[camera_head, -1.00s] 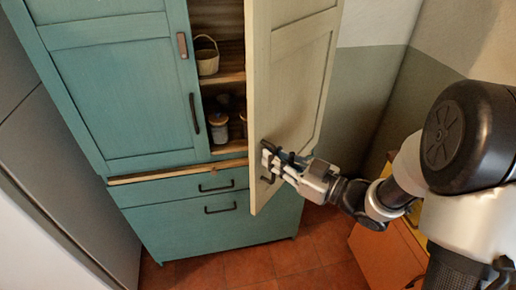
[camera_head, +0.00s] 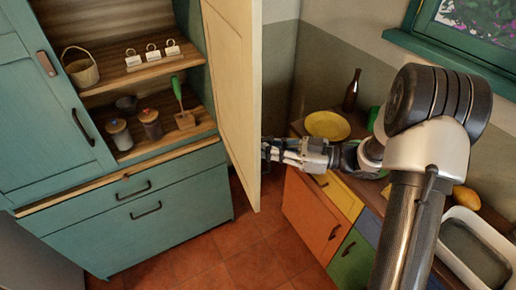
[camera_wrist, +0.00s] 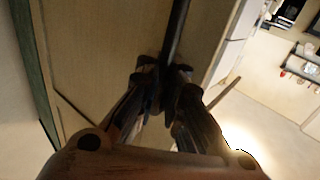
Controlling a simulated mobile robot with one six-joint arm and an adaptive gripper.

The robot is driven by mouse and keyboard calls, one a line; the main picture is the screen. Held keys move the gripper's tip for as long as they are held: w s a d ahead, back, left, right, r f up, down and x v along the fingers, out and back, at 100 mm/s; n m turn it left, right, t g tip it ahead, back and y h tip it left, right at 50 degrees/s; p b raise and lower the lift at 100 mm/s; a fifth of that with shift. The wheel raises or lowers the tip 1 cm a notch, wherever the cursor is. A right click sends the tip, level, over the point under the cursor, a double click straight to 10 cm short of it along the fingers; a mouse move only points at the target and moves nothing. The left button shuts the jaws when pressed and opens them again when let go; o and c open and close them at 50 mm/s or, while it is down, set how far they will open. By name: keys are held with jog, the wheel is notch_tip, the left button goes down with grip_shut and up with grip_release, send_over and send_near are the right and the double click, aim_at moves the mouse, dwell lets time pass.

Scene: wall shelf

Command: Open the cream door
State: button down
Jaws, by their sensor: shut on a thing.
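The cream door (camera_head: 232,95) of the teal cabinet (camera_head: 120,210) stands wide open in the head view, swung out to the right of the shelves. My gripper (camera_head: 268,150) is at the door's free edge, low down, coming from the right. In the wrist view my gripper (camera_wrist: 165,88) is shut on the dark bar handle (camera_wrist: 177,35) of the cream door, whose panel (camera_wrist: 100,40) fills the upper left. In the head view the handle is hidden behind the door and fingers.
Open shelves hold a basket (camera_head: 80,68), padlock-like white items (camera_head: 152,54), jars (camera_head: 150,124) and a green-handled tool (camera_head: 181,105). To the right, a low coloured cabinet (camera_head: 311,220) bears a yellow plate (camera_head: 327,125), a bottle (camera_head: 352,90) and a tray (camera_head: 470,250). Red floor is clear between.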

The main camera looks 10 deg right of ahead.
jog(key=shift+w+d, duration=0.1)
jog(key=shift+d, duration=0.3)
jog(key=c, duration=1.7)
grip_release()
jog(key=v, duration=1.2)
